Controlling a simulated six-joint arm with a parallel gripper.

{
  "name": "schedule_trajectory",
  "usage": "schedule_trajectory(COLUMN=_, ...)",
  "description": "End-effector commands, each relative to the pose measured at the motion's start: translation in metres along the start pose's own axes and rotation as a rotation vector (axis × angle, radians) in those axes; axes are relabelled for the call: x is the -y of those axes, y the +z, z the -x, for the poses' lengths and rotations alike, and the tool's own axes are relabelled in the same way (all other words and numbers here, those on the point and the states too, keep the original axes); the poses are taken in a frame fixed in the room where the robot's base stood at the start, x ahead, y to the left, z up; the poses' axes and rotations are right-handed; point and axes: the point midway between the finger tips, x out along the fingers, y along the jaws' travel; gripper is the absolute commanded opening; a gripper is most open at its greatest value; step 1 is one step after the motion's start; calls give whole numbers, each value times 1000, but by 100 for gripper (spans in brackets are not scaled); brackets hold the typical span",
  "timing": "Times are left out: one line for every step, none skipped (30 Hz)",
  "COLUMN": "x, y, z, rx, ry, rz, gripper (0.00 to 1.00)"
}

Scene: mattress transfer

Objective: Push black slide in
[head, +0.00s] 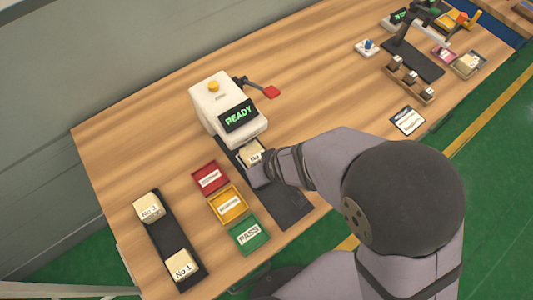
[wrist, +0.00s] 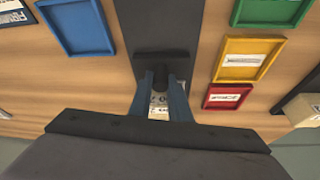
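The black slide (head: 285,204) lies on the table and runs from under the front of the white machine (head: 222,108), whose display reads READY. A cream block (head: 251,153) with a printed label sits on the slide close to the machine. My gripper (head: 257,176) is low over the slide, just in front of the block. In the wrist view the slide (wrist: 158,22) has a raised dark bar with a short post (wrist: 160,74). My gripper's fingers (wrist: 161,84) stand closely on both sides of this post and look shut on it. The block shows partly between the fingers.
Red (head: 211,178), yellow (head: 228,205) and green (head: 249,235) trays lie left of the slide. A blue tray (wrist: 77,26) lies on its other side. A black rack (head: 172,240) holds two cream blocks. A red-ended lever (head: 270,91) sticks out from the machine.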

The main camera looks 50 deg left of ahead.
Motion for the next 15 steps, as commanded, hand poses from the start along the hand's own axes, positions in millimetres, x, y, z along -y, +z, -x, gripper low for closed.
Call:
schedule_trajectory(x=0, y=0, z=0, rx=0, ry=0, rz=0, gripper=0)
schedule_trajectory(x=0, y=0, z=0, rx=0, ry=0, rz=0, gripper=0)
schedule_trajectory(x=0, y=0, z=1, rx=0, ry=0, rz=0, gripper=0)
schedule_trajectory(x=0, y=-1, z=1, rx=0, ry=0, rz=0, gripper=0)
schedule_trajectory(x=0, y=-2, z=2, rx=0, ry=0, rz=0, gripper=0)
schedule_trajectory(x=0, y=-4, z=2, rx=1, ry=0, rz=0, gripper=0)
schedule_trajectory(x=0, y=-5, z=2, rx=2, ry=0, rz=1, gripper=0)
schedule_trajectory(x=1, y=-8, z=3, rx=2, ry=0, rz=1, gripper=0)
schedule_trajectory(x=1, y=-11, z=3, rx=1, ry=0, rz=1, gripper=0)
schedule_trajectory(x=1, y=-13, z=3, rx=2, ry=0, rz=1, gripper=0)
schedule_trajectory(x=2, y=-16, z=3, rx=2, ry=0, rz=1, gripper=0)
schedule_trajectory(x=2, y=-19, z=3, rx=2, ry=0, rz=1, gripper=0)
schedule_trajectory(x=2, y=-21, z=2, rx=2, ry=0, rz=1, gripper=0)
schedule_trajectory(x=3, y=-24, z=2, rx=1, ry=1, rz=1, gripper=0)
schedule_trajectory(x=3, y=-26, z=1, rx=1, ry=1, rz=1, gripper=0)
